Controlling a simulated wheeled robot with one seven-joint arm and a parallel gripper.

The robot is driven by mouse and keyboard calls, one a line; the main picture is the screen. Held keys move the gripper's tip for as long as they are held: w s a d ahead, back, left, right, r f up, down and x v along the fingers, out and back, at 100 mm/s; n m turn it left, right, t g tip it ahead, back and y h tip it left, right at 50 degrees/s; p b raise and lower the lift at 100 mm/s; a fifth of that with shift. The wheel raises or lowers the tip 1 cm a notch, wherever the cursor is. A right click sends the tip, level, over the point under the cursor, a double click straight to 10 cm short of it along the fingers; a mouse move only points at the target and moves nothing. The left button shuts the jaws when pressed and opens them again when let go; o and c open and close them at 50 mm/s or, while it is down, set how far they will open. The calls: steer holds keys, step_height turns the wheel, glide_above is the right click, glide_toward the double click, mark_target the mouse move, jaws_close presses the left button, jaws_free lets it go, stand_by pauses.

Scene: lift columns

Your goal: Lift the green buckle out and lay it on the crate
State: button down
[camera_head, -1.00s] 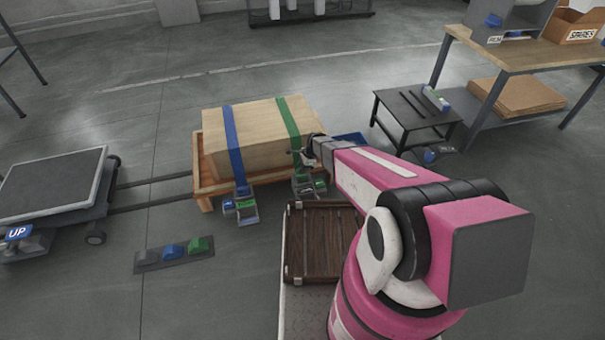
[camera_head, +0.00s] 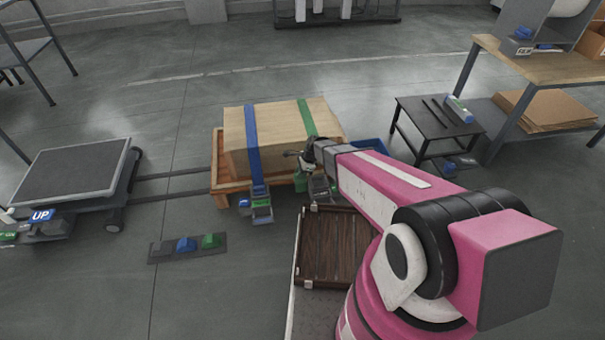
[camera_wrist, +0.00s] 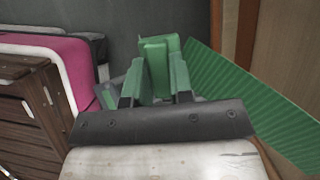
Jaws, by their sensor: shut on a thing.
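The green buckle (camera_wrist: 155,68) is between the two fingers of my gripper (camera_wrist: 155,82) in the wrist view, and the gripper is shut on it. In the head view my gripper (camera_head: 301,160) is at the front right of a pale wooden crate (camera_head: 276,150), with a green piece (camera_head: 301,182) just below it. The green strap (camera_head: 308,118) runs over the crate's right part; in the wrist view the strap (camera_wrist: 245,100) slants beside the fingers. A grey metal holder (camera_head: 319,190) stands beside the green piece. Whether the buckle is clear of it cannot be told.
A dark slatted wooden box (camera_head: 335,248) lies in front of the pale crate. A blue strap (camera_head: 254,150) ends in another holder (camera_head: 262,212). A floor strip with coloured pedals (camera_head: 186,247), a lift platform (camera_head: 75,175) and a black table (camera_head: 438,122) stand around. Open floor lies front left.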

steer(key=shift+r, duration=0.1)
step_height(320, 180, up, 19)
steer(key=w+d, duration=0.1)
steer(key=w, duration=3.3)
steer(key=shift+s+d+f, duration=0.1)
steer(key=shift+s+f, duration=0.05)
steer(key=shift+f, duration=2.45)
steer(key=shift+f, duration=0.1)
steer(key=shift+f, duration=0.75)
steer(key=shift+f, duration=1.35)
steer(key=c, duration=0.9)
jaws_free()
